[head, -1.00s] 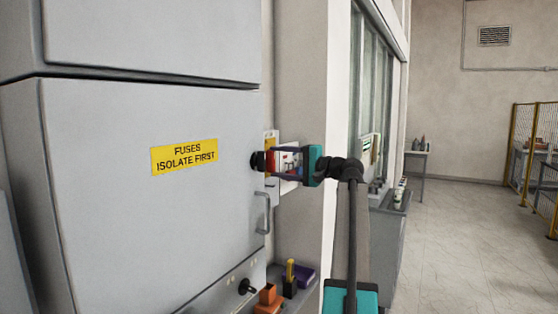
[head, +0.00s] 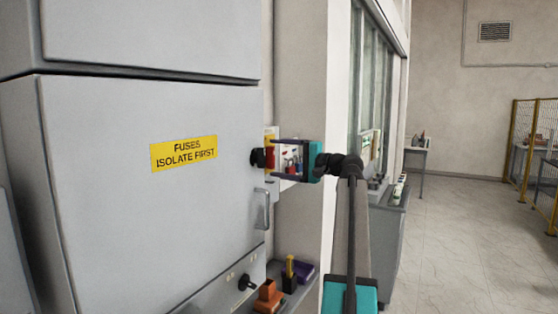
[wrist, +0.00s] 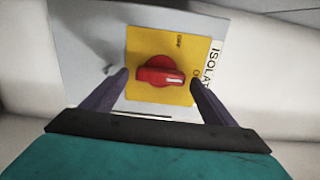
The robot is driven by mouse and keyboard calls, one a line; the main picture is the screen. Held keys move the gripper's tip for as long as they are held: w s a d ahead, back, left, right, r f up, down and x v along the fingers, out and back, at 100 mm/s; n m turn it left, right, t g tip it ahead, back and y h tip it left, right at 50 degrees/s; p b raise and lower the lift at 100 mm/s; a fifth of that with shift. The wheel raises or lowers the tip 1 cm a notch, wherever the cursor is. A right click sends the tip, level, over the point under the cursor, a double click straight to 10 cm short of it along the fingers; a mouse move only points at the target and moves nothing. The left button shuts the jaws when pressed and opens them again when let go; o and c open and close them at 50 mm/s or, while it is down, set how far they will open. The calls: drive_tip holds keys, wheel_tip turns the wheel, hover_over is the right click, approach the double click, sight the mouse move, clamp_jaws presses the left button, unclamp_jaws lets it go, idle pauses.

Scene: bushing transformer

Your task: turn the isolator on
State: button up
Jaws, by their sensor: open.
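The isolator's red knob (wrist: 160,77) sits on a yellow plate (wrist: 150,42) in the wrist view. The knob's bar lies roughly across the picture, with its white mark at the right end. "OFF" shows at the top of the plate; another marking at the right is partly hidden by a finger. My open gripper (wrist: 158,78) has one finger on each side of the knob, with visible gaps between. In the head view my gripper (head: 275,157) reaches left to the isolator, and the red knob (head: 269,159) shows between the fingers.
A grey cabinet (head: 110,220) with a yellow fuses sign (head: 184,153) and a door handle (head: 262,208) stands close at left. A black knob (head: 257,158) sticks out at its edge. Below, a shelf (head: 300,291) holds small orange, yellow and purple items. Open floor lies at right.

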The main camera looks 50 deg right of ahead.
drive_tip(key=shift+s, duration=0.1)
drive_tip(key=b+v, duration=0.3)
drive_tip(key=v, duration=1)
drive_tip(key=shift+s+b, duration=0.3)
drive_tip(key=shift+d+f, duration=0.1)
